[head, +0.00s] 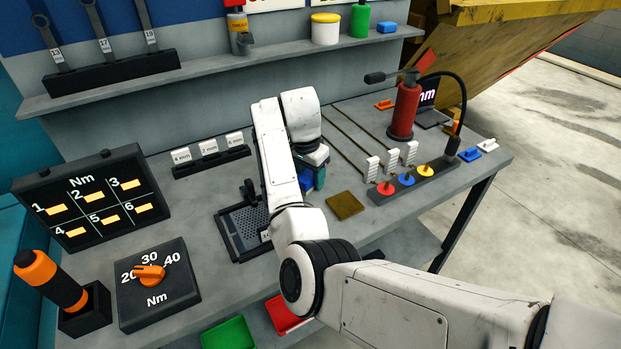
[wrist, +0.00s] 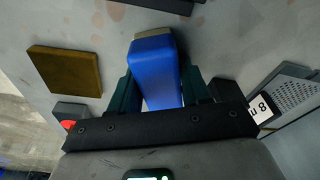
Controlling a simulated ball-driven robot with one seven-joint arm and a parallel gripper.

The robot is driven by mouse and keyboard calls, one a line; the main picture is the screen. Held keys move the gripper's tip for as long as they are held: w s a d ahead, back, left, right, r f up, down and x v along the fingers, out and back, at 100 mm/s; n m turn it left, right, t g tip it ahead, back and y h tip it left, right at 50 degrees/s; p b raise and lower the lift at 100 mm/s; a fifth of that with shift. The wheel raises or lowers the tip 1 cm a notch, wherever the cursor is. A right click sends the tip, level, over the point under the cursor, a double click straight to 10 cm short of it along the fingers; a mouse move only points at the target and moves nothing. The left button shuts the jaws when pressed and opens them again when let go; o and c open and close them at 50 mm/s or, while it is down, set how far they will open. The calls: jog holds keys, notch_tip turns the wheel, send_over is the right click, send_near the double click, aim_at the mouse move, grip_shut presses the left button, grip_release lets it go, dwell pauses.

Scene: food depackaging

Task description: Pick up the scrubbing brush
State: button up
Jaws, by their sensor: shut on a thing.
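The scrubbing brush (wrist: 153,62) has a blue body, with a tan edge showing at its far end in the wrist view. My gripper (wrist: 158,88) is shut on it, with a teal finger on each side of the blue body. In the head view, my gripper (head: 318,168) points down over the middle of the bench, and only a small blue part of the brush (head: 306,181) shows beside it. I cannot tell whether the brush touches the bench top.
A flat brown pad (head: 345,205) lies to the right of my gripper. A dark perforated tray (head: 243,232) is to the left. A strip with coloured knobs (head: 432,180) and a red cylinder (head: 405,110) stand further right. A shelf (head: 220,68) runs along the back.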

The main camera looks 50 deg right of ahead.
aim_at(311, 173)
jog(key=shift+c, duration=1.4)
jog(key=shift+r, duration=0.1)
jog(key=shift+r+b, duration=0.4)
jog(key=shift+r, duration=0.2)
notch_tip(311, 173, up, 3)
jog(key=shift+s+f+b, duration=0.15)
jog(key=shift+b, duration=0.2)
jog(key=s+a+r+p, duration=0.2)
jog(key=s+r, duration=0.7)
jog(key=s, duration=0.4)
jog(key=shift+s+a+r+p, duration=0.2)
jog(key=shift+a+p, duration=0.05)
jog(key=shift+p, duration=0.1)
